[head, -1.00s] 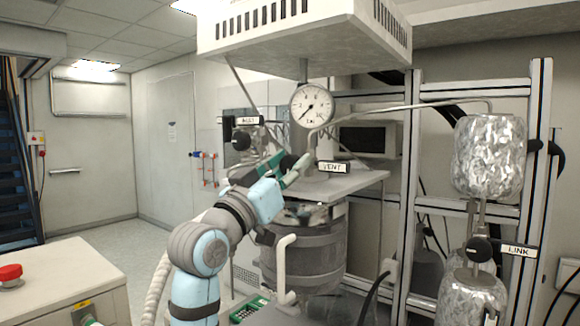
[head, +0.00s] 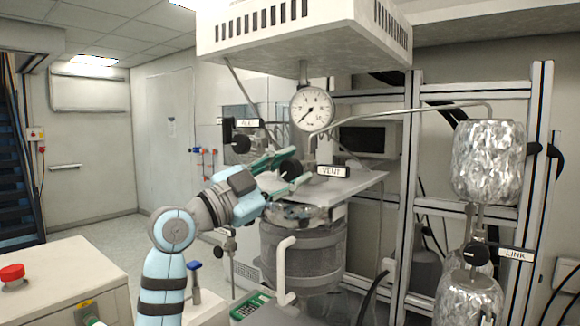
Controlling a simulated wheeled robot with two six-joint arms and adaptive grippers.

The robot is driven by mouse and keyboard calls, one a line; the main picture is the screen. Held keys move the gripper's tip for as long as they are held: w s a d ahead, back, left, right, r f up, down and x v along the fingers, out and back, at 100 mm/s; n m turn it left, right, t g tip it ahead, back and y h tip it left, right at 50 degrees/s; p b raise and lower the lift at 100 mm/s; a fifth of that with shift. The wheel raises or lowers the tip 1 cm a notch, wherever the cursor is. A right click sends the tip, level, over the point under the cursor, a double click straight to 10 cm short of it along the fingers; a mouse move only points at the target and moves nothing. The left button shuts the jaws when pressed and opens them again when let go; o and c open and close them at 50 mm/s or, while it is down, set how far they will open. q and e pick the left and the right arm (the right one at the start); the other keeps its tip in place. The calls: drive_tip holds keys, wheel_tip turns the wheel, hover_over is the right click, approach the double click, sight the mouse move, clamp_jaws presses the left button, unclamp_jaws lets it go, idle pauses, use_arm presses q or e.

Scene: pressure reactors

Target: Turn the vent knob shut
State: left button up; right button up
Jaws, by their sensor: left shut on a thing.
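The black vent knob (head: 291,169) is beside the VENT label (head: 333,171), just above the reactor's top plate. My left gripper (head: 292,172) comes in from the left with its green fingers on either side of the knob. It is shut on the knob, which is partly hidden between the fingers.
A pressure gauge (head: 312,109) stands above the plate, with a thin pipe running right to a foil-wrapped vessel (head: 488,161). Another black knob (head: 241,144) sits left by a second label. A LINK knob (head: 475,254) is lower right. The white hood (head: 305,45) hangs overhead.

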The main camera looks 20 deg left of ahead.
use_arm(q)
drive_tip(key=m+g+p, duration=0.2)
drive_tip(key=m, duration=0.3)
drive_tip(key=shift+m+g+p, duration=0.8)
drive_tip(key=shift+m, duration=1)
drive_tip(key=shift+f, duration=0.1)
drive_tip(key=o, duration=1.1)
drive_tip(key=shift+o, duration=0.2)
